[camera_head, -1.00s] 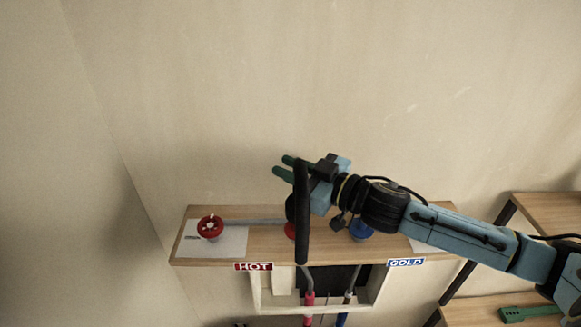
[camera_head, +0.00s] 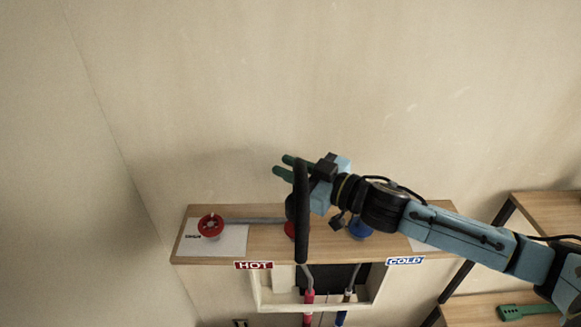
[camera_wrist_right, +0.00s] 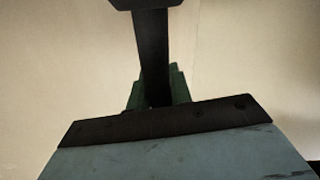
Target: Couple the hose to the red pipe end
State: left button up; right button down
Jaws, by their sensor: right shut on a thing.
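The black hose (camera_head: 302,225) hangs roughly upright in front of the wooden shelf, its lower end near the shelf's front edge. My right gripper (camera_head: 283,168), with green fingers, is shut on the hose's upper part. In the right wrist view the hose (camera_wrist_right: 151,55) runs up from between the green fingers (camera_wrist_right: 157,92). A red pipe end (camera_head: 289,230) shows on the shelf, partly hidden behind the hose. I cannot tell whether the hose touches it. My left gripper is not in view.
A red valve wheel (camera_head: 210,226) is at the shelf's left, joined to a grey pipe (camera_head: 255,221). A blue fitting (camera_head: 360,230) is partly behind my arm. HOT (camera_head: 253,265) and COLD (camera_head: 405,260) labels mark the front edge. Another wooden shelf (camera_head: 548,212) stands at right.

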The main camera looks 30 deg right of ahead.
aim_at(291, 197)
jog(key=shift+p, duration=0.55)
dwell(0.6)
jog(key=shift+f+b, duration=1.3)
jog(key=shift+f, duration=0.85)
jog(key=c, duration=1.2)
grip_release()
jog(key=shift+s+d+f, duration=0.15)
jog(key=shift+s+d, duration=0.15)
jog(key=shift+s, duration=0.2)
jog(key=shift+b+v, duration=0.85)
jog(key=shift+v, duration=5.25)
